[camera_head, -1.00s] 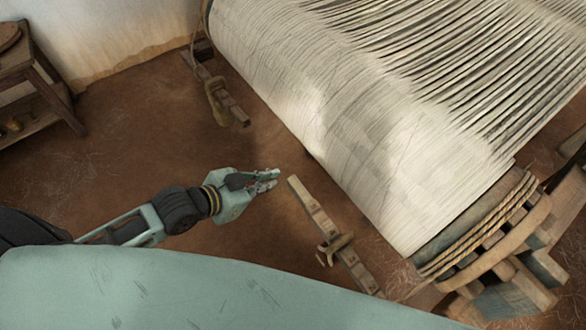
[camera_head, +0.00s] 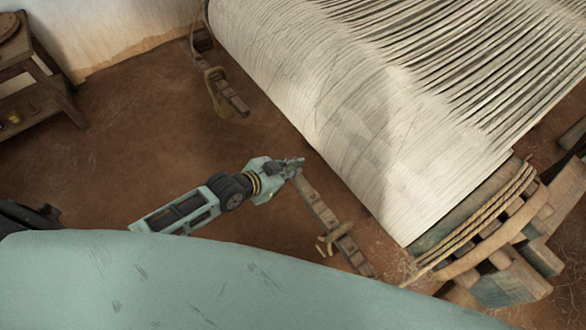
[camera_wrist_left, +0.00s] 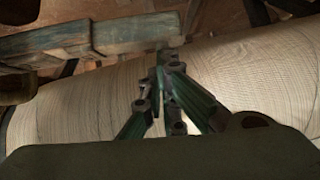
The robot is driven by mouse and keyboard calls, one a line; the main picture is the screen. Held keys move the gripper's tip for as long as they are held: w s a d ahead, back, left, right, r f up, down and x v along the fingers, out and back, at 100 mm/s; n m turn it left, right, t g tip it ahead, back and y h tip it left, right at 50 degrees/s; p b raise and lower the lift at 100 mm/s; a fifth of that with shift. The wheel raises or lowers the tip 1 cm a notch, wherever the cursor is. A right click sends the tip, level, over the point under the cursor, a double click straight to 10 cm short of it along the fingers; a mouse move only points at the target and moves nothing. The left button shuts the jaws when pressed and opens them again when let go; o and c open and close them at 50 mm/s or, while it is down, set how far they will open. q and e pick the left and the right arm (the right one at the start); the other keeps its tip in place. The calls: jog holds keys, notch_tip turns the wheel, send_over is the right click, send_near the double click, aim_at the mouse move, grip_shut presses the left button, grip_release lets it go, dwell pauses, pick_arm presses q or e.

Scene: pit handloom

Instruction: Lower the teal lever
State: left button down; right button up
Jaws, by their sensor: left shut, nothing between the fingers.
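My left gripper (camera_head: 297,164) is shut and empty, just at the near side of the cloth roll. Its tips are at the upper end of a notched brown wooden bar (camera_head: 318,207) in the head view; I cannot tell whether they touch. In the left wrist view the gripper's fingers (camera_wrist_left: 165,78) are together in front of the cloth. A wooden beam with worn teal paint (camera_wrist_left: 90,42) lies at the upper left there; I cannot tell whether it is the teal lever. No plainly teal lever shows in the head view. My right gripper is not in view.
The cloth roll (camera_head: 330,110) fills the upper right. A roped wooden wheel end (camera_head: 480,235) stands at the right. Another wooden bar with rope (camera_head: 226,92) lies further back. A small wooden table (camera_head: 40,75) is at the far left. The brown floor (camera_head: 130,150) between is clear.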

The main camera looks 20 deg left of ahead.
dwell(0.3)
pick_arm(q)
jog(key=shift+f, duration=0.15)
notch_tip(320, 180, down, 10)
jog(key=a+b, duration=0.1)
jog(key=b, duration=0.7)
jog(key=shift+w+a, duration=0.15)
jog(key=shift+w, duration=0.15)
